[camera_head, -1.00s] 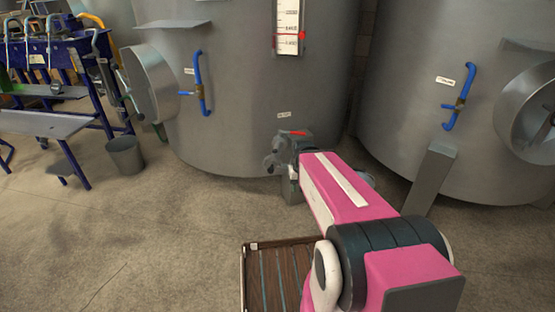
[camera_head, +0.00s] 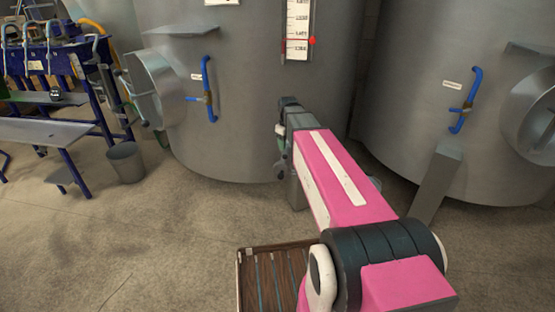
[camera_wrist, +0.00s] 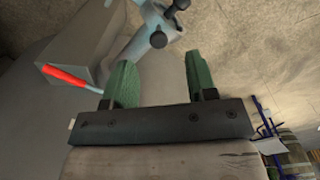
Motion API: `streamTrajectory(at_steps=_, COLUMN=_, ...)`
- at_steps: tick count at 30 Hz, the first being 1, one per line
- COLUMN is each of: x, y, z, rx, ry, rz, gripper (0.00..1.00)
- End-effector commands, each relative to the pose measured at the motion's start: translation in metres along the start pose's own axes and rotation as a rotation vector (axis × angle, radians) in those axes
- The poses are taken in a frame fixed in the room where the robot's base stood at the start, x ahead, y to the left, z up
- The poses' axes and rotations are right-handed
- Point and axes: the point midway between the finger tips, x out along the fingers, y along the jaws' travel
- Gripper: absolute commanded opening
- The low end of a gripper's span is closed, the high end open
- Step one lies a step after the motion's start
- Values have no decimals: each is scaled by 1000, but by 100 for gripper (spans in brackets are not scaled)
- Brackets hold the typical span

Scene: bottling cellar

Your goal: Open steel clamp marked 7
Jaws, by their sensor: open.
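My gripper (camera_wrist: 161,80) is open in the wrist view, with two green fingers apart and nothing between them. A grey metal fitting (camera_wrist: 157,28) with dark knobs lies just beyond the fingertips, apart from them. A red-handled lever (camera_wrist: 66,75) is beside the left finger. I cannot read a 7 anywhere and cannot tell which part is the steel clamp. In the head view my pink arm reaches to the foot of the middle tank (camera_head: 240,130). Its end hides the fitting there, and only a little green of the gripper (camera_head: 281,145) shows.
A second tank (camera_head: 410,130) with a blue handle (camera_head: 466,100) stands at the right. A grey bucket (camera_head: 126,162) and a blue-framed bench (camera_head: 45,132) are at the left.

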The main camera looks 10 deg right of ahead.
Motion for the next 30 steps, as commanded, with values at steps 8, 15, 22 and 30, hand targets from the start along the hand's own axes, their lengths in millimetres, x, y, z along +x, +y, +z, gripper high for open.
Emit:
streamTrajectory(at_steps=8, x=0, y=8, z=-10, rx=-50, ry=-2, rz=-1, gripper=52)
streamTrajectory(at_steps=15, x=37, y=8, z=-10, rx=-48, ry=-3, rz=-2, gripper=52)
streamTrajectory(at_steps=22, x=72, y=8, z=-10, rx=-47, ry=-3, rz=-1, gripper=52)
streamTrajectory(at_steps=30, x=95, y=8, z=-10, rx=-46, ry=-2, rz=-1, gripper=52)
